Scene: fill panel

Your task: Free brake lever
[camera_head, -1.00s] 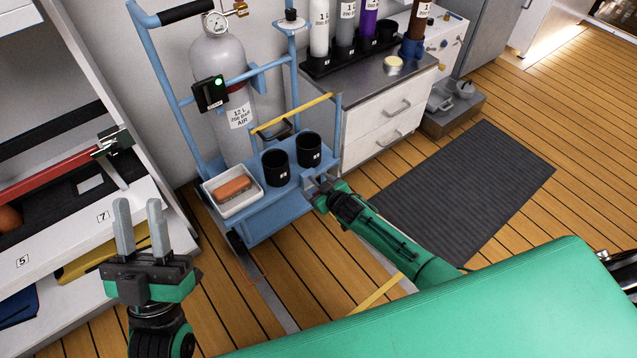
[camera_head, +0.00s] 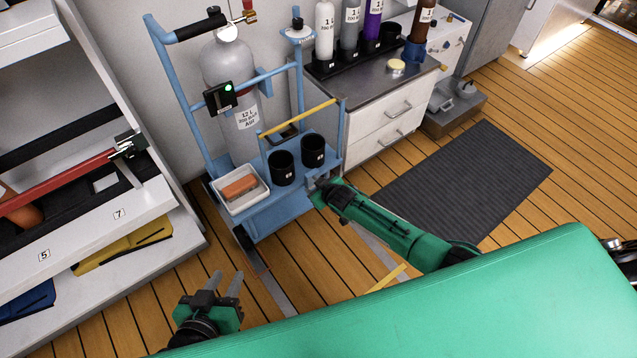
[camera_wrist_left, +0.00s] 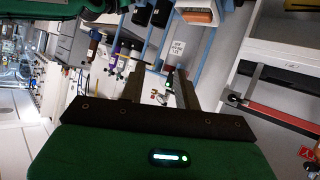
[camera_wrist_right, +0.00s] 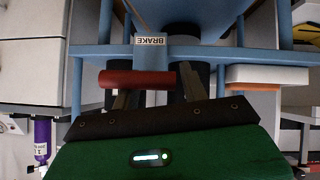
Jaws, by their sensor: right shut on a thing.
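A blue cart (camera_head: 283,208) stands in the middle of the head view. In the right wrist view, a red brake lever handle (camera_wrist_right: 130,79) lies across the fingers below a blue tab labelled BRAKE (camera_wrist_right: 151,42). My right gripper (camera_wrist_right: 155,88) is shut on the brake lever at the cart's front edge; its fingers stand apart around it. In the head view, my right gripper (camera_head: 322,186) hides the lever. My left gripper (camera_head: 226,284) is open and empty, low in front of the cart. Its two fingers also show in the left wrist view (camera_wrist_left: 158,88).
The cart carries a gas cylinder (camera_head: 232,75), two black cups (camera_head: 281,168) and a white tray (camera_head: 247,204) with an orange block. A shelf (camera_head: 150,205) stands left, a drawer cabinet (camera_head: 385,115) behind right. A dark mat (camera_head: 465,185) lies on open floor.

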